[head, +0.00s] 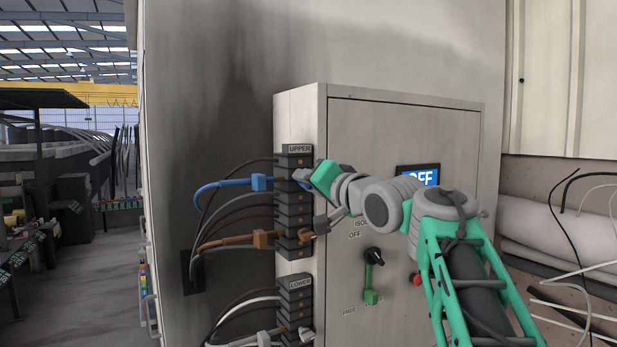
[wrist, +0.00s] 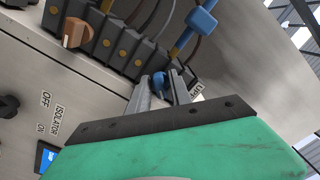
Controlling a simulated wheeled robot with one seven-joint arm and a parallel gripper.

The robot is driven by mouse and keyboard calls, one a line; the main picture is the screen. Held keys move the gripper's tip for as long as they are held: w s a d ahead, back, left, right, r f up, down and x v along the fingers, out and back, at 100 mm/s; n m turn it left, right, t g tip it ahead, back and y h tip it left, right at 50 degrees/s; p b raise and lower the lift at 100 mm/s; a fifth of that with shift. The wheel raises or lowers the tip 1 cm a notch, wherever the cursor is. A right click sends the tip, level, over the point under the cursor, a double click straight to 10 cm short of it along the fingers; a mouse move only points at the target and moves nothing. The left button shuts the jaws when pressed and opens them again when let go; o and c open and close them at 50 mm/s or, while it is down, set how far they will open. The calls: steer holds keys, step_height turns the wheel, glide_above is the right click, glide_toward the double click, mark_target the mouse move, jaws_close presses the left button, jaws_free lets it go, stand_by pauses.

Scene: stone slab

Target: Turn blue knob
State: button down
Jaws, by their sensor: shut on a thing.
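The blue knob (wrist: 159,83) sits on a black terminal block in the upper row, on the left side of the grey cabinet. In the wrist view it is between the two fingertips of my gripper (wrist: 163,88), which is shut on it. In the head view my gripper (head: 305,177) reaches left to the upper terminal row (head: 294,216), and the knob is mostly hidden by the fingers. A blue cable with a blue connector (head: 260,182) runs into the same row; the connector also shows in the wrist view (wrist: 203,20).
A brown knob (wrist: 75,32) is on a nearby block, with a brown cable connector (head: 262,239). A black isolator handle (head: 373,256) and a partly hidden blue display (head: 420,174) are on the cabinet front. The lower terminal row (head: 296,305) has more cables.

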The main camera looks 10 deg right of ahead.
steer(key=m+p, duration=0.1)
steer(key=m, duration=0.3)
steer(key=shift+r+p, duration=0.1)
steer(key=shift+p, duration=0.2)
steer(key=shift+m+p, duration=0.45)
steer(key=shift+m, duration=0.95)
steer(key=c, duration=1.5)
jaws_free()
steer(key=shift+o, duration=0.2)
